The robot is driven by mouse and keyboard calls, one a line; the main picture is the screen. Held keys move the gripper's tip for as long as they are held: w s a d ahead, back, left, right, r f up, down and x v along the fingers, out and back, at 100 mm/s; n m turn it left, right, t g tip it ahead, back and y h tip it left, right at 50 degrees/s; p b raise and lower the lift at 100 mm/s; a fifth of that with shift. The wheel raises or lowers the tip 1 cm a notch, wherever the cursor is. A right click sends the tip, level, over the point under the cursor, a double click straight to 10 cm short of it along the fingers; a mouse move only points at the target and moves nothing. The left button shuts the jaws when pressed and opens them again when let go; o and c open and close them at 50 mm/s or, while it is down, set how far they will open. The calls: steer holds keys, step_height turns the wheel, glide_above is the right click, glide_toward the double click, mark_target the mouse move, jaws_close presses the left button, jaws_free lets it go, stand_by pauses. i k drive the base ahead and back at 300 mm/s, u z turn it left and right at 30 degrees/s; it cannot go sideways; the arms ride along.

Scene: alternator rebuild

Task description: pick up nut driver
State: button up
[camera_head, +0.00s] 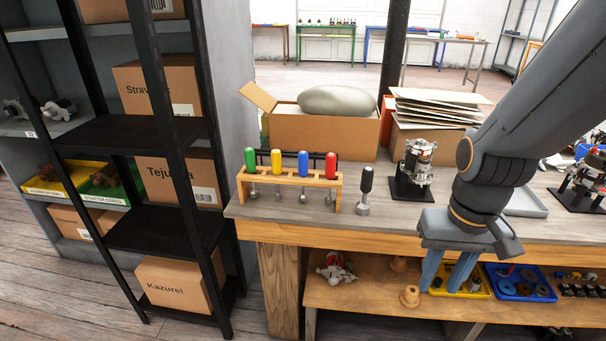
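A wooden rack (290,179) stands on the left end of the workbench. It holds upright drivers with a green handle (250,160), a yellow handle (277,163), a blue handle (303,164) and a red handle (331,165). A black-handled tool (366,180) stands upright on the bench just right of the rack, its wide metal end down. I cannot tell which of these is the nut driver. My gripper (441,288) points down in front of the bench's front edge, right of the rack and apart from all the tools. Its two blue fingers are apart with nothing between them.
An alternator assembly (415,170) on a black base stands between the black tool and my arm. An open carton (320,133) and a box with stacked cardboard (433,108) stand behind. The lower shelf (370,300) holds parts and bins. A black shelving unit (137,130) is at left.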

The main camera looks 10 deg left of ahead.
mark_target(303, 155)
steer(key=u, duration=0.5)
steer(key=k, duration=0.6)
steer(key=u, duration=0.75)
steer(key=i, duration=0.65)
steer(key=z, duration=0.75)
steer(key=i, duration=0.4)
steer(key=z, duration=0.45)
